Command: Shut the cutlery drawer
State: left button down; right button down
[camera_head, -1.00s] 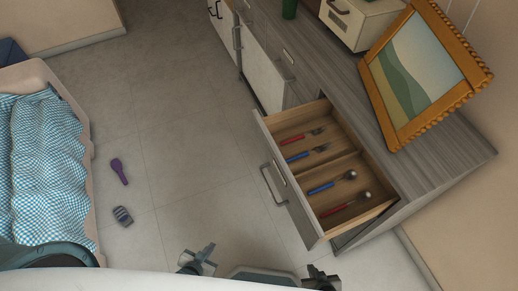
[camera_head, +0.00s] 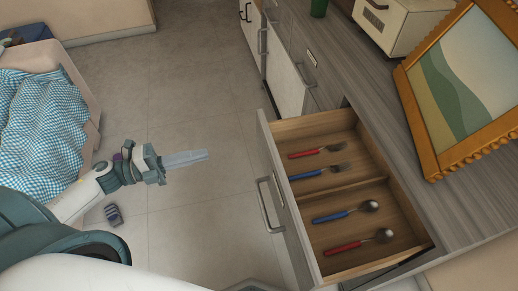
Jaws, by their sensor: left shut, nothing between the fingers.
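The cutlery drawer (camera_head: 360,186) stands pulled out from the grey wooden cabinet at the right. Its front panel carries a metal bar handle (camera_head: 268,205) on the side towards the middle of the picture. Inside, a divider parts two forks with red and blue handles (camera_head: 318,173) from two spoons with blue and red handles (camera_head: 346,214). My left gripper (camera_head: 205,156) is shut and empty, raised over the floor to the left of the drawer front, apart from it. My right gripper is not in view.
A framed picture (camera_head: 478,90) and a white box-like appliance (camera_head: 400,22) stand on the cabinet top (camera_head: 372,88). A bed with a blue checked cover (camera_head: 42,125) is at the left. A striped item (camera_head: 114,215) lies on the floor. Tiled floor before the drawer is clear.

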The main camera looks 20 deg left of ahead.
aim_at(262, 144)
pick_arm(q)
jog(key=shift+s+d+r+m+g, duration=0.2)
jog(key=shift+d+r+m+g, duration=0.1)
jog(key=shift+m, duration=0.1)
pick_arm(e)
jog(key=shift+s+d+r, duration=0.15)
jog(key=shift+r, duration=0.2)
